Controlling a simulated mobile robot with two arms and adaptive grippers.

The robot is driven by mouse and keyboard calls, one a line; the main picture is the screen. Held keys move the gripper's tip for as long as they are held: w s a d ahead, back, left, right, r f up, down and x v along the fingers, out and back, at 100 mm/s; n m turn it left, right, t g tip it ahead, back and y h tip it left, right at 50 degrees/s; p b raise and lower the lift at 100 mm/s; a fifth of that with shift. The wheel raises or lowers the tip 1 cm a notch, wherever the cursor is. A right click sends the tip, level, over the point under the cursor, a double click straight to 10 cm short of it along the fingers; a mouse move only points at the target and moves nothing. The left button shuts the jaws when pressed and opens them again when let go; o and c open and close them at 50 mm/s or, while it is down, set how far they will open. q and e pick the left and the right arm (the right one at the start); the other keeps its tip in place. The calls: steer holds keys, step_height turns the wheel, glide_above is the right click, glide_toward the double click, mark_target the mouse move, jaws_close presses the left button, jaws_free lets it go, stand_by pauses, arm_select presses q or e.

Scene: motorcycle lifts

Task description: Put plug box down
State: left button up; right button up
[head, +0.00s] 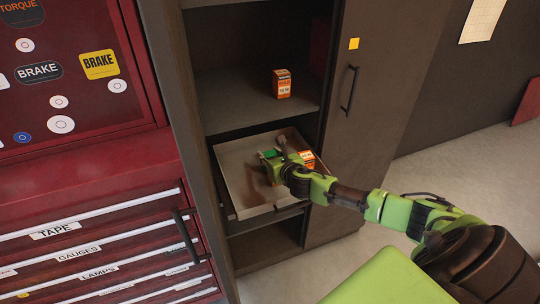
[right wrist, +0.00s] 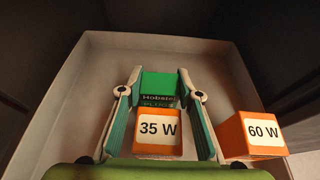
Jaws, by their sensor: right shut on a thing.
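The plug box (right wrist: 160,86) is green with dark lettering and sits between the fingertips of my right gripper (right wrist: 158,78) in the right wrist view. The gripper is shut on it, over a shallow light tray. In the head view only a bit of the plug box (head: 269,153) shows beside my right gripper (head: 277,160). I cannot tell whether its underside touches the tray floor. The tray (head: 236,170) juts out of the cabinet. My left gripper is not in view.
An orange 35 W box (right wrist: 158,132) is close to the plug box, between the finger bases in the picture. An orange 60 W box (right wrist: 254,135) stands to the right. Another orange box (head: 282,84) is on the shelf above. The open cabinet door (head: 375,110) is at right.

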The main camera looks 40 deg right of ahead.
steer(key=o, duration=1.1)
steer(key=shift+c, duration=0.2)
steer(key=shift+o, duration=0.9)
steer(key=shift+r, duration=0.15)
steer(key=shift+s, duration=0.3)
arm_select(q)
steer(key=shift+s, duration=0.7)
arm_select(e)
steer(key=v, duration=1.1)
steer(key=shift+s+a, duration=0.15)
steer(key=shift+s, duration=0.1)
steer(key=shift+r, duration=0.1)
